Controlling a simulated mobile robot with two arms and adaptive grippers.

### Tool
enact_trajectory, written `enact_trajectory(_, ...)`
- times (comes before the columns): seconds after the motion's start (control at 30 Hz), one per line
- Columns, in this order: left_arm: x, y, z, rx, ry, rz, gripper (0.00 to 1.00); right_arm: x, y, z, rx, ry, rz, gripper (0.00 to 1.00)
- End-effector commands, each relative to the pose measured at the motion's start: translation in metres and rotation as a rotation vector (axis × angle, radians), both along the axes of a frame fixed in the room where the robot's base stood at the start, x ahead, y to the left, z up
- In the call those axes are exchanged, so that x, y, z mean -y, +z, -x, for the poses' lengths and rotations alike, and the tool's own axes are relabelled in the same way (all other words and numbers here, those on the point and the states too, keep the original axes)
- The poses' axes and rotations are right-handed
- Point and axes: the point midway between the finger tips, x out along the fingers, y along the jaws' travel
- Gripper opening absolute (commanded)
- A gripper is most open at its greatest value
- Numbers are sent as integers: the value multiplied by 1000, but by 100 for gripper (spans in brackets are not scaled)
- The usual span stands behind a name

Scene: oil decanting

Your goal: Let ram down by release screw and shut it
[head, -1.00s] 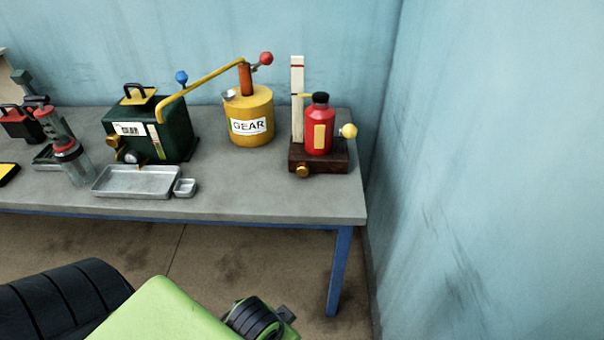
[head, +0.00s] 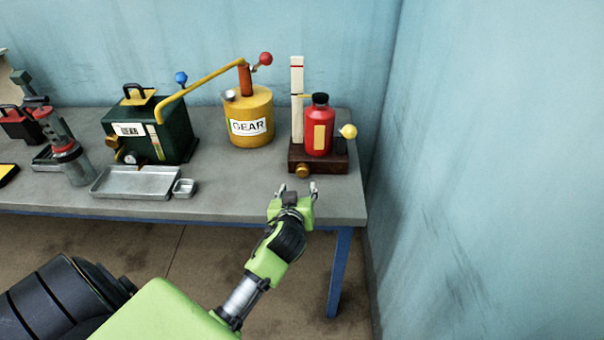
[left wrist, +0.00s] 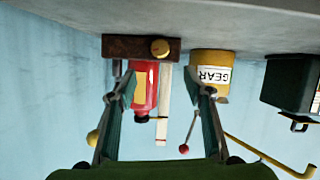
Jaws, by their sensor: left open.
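A red jack body (head: 319,130) with a black cap stands on a dark brown base (head: 332,162) at the right end of the bench. A brass knob (head: 302,171), which looks like the release screw, sits on the base's front. A pale post (head: 297,85) with a red mark near its top stands beside the body, and a yellow ball (head: 348,131) sticks out to the right. My left gripper (head: 298,187) is open and empty, just in front of the knob and apart from it. In the upside-down left wrist view, the knob (left wrist: 160,47) lies between and beyond the fingers. My right gripper is not in view.
A yellow GEAR can (head: 251,128) with a pump arm and a dark green box (head: 150,132) stand left of the jack. A metal tray (head: 137,181) and a small dish (head: 184,187) lie near the front edge. A blue wall is close on the right.

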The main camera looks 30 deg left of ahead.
Motion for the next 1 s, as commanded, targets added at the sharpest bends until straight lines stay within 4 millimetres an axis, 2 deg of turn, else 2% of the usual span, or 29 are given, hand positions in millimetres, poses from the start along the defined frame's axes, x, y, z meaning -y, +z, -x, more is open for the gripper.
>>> enact_trajectory(0.17,-8,-4,-16,6,2,-1,47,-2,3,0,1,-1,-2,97)
enact_trajectory(0.7,-49,-40,-90,3,2,0,47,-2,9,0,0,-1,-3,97)
enact_trajectory(1.0,-59,-51,-110,3,1,1,47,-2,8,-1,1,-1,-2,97)
